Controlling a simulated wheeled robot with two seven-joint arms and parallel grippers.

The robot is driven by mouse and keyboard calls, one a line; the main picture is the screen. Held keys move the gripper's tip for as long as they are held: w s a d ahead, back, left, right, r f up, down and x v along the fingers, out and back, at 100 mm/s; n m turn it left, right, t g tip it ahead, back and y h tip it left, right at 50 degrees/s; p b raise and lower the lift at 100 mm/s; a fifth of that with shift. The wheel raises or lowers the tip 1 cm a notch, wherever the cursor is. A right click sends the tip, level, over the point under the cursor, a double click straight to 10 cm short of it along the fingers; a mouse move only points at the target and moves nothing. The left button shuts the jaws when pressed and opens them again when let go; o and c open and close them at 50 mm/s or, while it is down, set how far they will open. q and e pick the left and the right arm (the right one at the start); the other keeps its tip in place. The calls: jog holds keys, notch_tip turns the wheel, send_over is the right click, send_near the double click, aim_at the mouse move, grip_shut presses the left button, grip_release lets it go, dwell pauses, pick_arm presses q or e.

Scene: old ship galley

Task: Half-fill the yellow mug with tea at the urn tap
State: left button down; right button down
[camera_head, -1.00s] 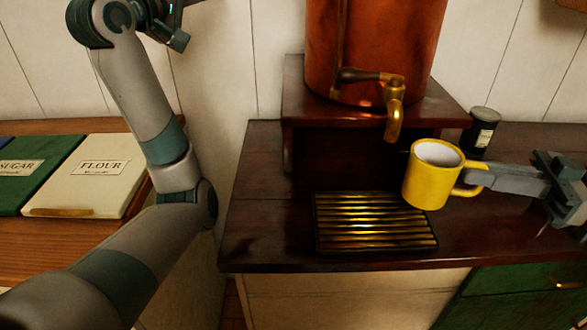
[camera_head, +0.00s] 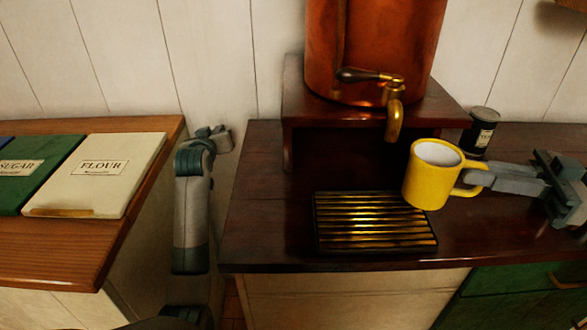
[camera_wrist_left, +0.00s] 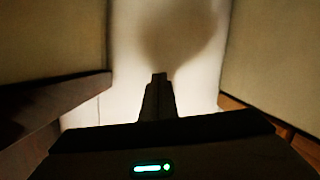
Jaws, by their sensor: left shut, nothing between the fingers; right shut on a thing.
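The yellow mug (camera_head: 430,182) is upright, to the right of and lower than the spout of the brass urn tap (camera_head: 394,120). My right gripper (camera_head: 484,179) is shut on its handle from the right. The mug's pale inner wall shows; its bottom is hidden and I see no tea. The copper urn (camera_head: 375,40) stands on a dark raised shelf, its tap's dark lever (camera_head: 358,75) pointing left. No stream shows at the spout. My left gripper (camera_wrist_left: 160,78) is shut and empty, facing a pale wall in the left wrist view. My left arm is low in the gap between the counters.
A slatted drip tray (camera_head: 375,247) lies on the dark counter below the tap. A small dark jar (camera_head: 481,130) stands behind the mug.

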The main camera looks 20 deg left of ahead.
pick_arm(q)
jog(key=s+f+m+g, duration=0.1)
jog(key=s+f+m, duration=0.15)
jog(key=f, duration=0.45)
jog(key=s+f+m+g, duration=0.1)
jog(key=s+f, duration=0.2)
jog(key=f, duration=0.4)
jog(key=s+d+f+m+g+h, duration=0.1)
jog(key=s+d+f+m+g, duration=0.35)
jog(key=s+f, duration=1)
jog(key=s+d+f+g+h, duration=0.1)
jog(key=s+d+f, duration=0.4)
jog(key=s, duration=0.5)
jog(key=s+d+f+g+h, duration=0.1)
jog(key=s+d+f+g, duration=0.1)
jog(key=s+d+f, duration=0.3)
jog(key=s+d+f+g+h, duration=0.2)
jog(key=s+d+f, duration=0.3)
jog(key=s+d, duration=0.5)
jog(key=s, duration=0.5)
jog(key=shift+d, duration=0.4)
pick_arm(e)
jog(key=shift+r, duration=0.1)
jog(key=shift+r, duration=2.95)
pick_arm(q)
jog(key=shift+s, duration=0.1)
